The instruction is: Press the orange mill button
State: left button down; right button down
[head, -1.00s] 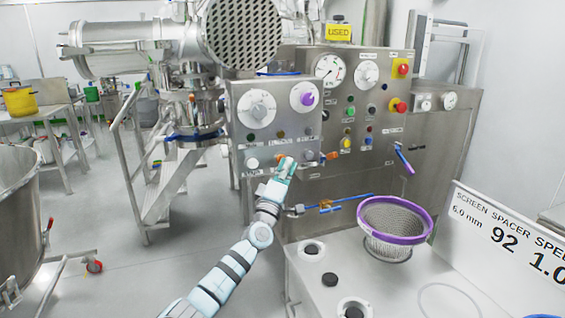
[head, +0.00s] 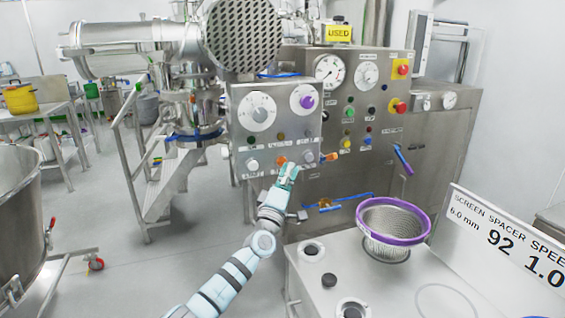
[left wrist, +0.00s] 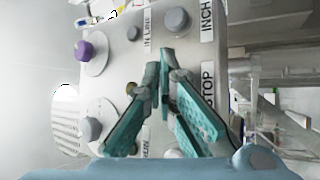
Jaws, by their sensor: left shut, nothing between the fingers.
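The orange mill button (head: 281,160) is in the lower row of the small steel control panel (head: 240,147), between a white button (head: 252,164) and a grey button (head: 308,157). My left gripper (head: 287,170) is shut and empty, with its teal fingertips just below and in front of the orange button. I cannot tell whether they touch it. In the left wrist view, the gripper (left wrist: 164,72) points at the panel face beside the STOP label, and its fingers hide the orange button. My right gripper is out of view.
The panel also carries a white dial (head: 258,112) and a purple knob (head: 307,101). An orange handle (head: 329,157) sticks out just right of the panel. A purple-rimmed screen basket (head: 393,219) stands on the bench at lower right.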

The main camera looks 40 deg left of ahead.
pick_arm(q)
jog(key=d+p, duration=0.1)
jog(key=s+d+p, duration=0.1)
jog(key=d+p, duration=0.1)
jog(key=s+d+p, duration=0.1)
jog(key=shift+s+d, duration=0.15)
jog(key=shift+d, duration=0.05)
dwell(0.3)
dwell(0.6)
